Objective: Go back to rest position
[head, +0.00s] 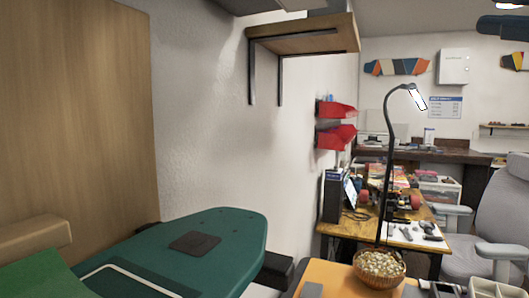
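My gripper is not in view, so its opening and anything it may hold are hidden. A dark green skateboard deck (235,235) with a dark pad on it reaches in from the lower left, its rounded end towards the middle. No arm link can be made out for sure.
A wooden shelf (305,38) juts from the left wall on dark brackets. An orange surface (330,277) at the bottom bears a bowl (379,268). A black lamp (388,160) rises behind it. A cluttered workbench (350,229) and a grey chair (490,225) stand beyond.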

